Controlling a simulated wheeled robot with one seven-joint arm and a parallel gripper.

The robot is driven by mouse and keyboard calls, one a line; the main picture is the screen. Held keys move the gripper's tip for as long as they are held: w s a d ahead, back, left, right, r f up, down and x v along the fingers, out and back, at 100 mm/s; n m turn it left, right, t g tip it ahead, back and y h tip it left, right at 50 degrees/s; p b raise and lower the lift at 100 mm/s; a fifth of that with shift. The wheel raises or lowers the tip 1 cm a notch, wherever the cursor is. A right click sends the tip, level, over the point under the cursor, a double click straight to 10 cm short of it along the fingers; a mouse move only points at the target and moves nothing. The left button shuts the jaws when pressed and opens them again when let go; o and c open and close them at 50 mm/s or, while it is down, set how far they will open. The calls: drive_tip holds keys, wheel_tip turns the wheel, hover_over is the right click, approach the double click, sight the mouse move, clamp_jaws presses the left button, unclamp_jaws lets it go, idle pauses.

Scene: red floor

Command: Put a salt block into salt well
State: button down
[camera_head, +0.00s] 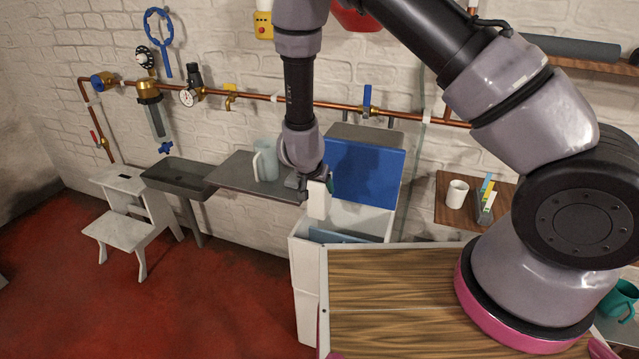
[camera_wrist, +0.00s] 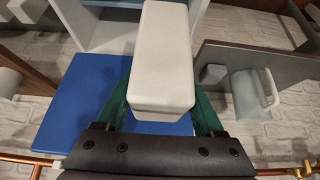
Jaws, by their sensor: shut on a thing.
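My gripper (camera_head: 317,180) is shut on a white salt block (camera_head: 317,204), which hangs down below the fingers. In the wrist view the block (camera_wrist: 163,60) sits between the green fingers and points away from the camera. The salt well is a tall white cabinet (camera_head: 305,275) with its blue lid (camera_head: 365,172) raised open against the wall. The block is above the well's left rear part, near the lid, and seems apart from the rim. In the wrist view the well's white wall (camera_wrist: 107,38) and the lid (camera_wrist: 70,112) lie behind and left of the block.
A grey shelf (camera_head: 235,172) with a pale jug (camera_head: 268,160) stands just left of my gripper. A copper pipe (camera_head: 340,106) runs along the wall behind. A grey sink (camera_head: 178,178) and a white step stool (camera_head: 115,225) stand further left. Red floor in front is clear.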

wheel_tip(320, 180, down, 22)
drive_tip(key=shift+r, duration=0.2)
idle(4.2)
drive_tip(key=shift+f, duration=0.1)
idle(0.6)
unclamp_jaws()
drive_tip(key=shift+s, duration=0.1)
